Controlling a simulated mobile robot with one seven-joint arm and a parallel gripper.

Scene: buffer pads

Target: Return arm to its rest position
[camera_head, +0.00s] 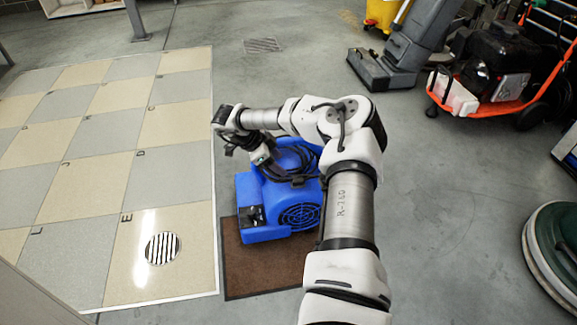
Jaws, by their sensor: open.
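My arm rises from the lower right, bends at the elbow and reaches left over a blue floor blower (250,205). My gripper (264,158) hangs at the far end of the arm, just above the upper left part of the blower. It is open, and nothing shows held in it. Its fingertips are small and partly lost against the dark cable, so I cannot tell whether they touch the blower. The blower stands on a brown mat (250,270). My forearm and elbow hide part of the blower's top and right side.
A checkered tile platform (95,180) with lettered tiles and a round drain grate (162,249) lies at left. A grey floor machine (395,60), an orange-framed machine (500,80) and a green round machine (555,250) stand at right. Grey floor between is clear.

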